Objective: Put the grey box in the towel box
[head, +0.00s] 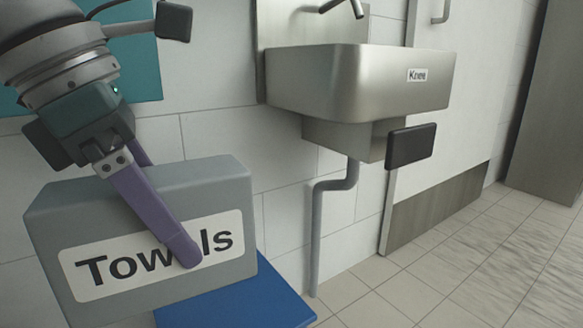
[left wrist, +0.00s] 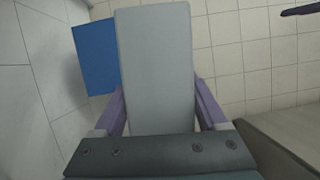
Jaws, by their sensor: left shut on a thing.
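The grey box (head: 215,185) carries a white label reading "Towels", partly covered by a purple finger. My left gripper (head: 180,222) is shut on it, one finger across the labelled face and the other mostly hidden behind. The box hangs slightly tilted in front of the tiled wall. In the left wrist view the grey box (left wrist: 155,50) lies between the two purple fingers. A blue object (head: 245,300) shows below and behind the box, also in the left wrist view (left wrist: 95,55); I cannot tell whether it is the towel box. My right gripper is not in view.
A steel sink (head: 350,80) labelled "Knee" is on the wall to the right, with a dark pad (head: 410,146) sticking out and a drain pipe (head: 316,235) below. A teal panel (head: 140,60) is on the wall at upper left. Tiled floor (head: 440,275) is clear at right.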

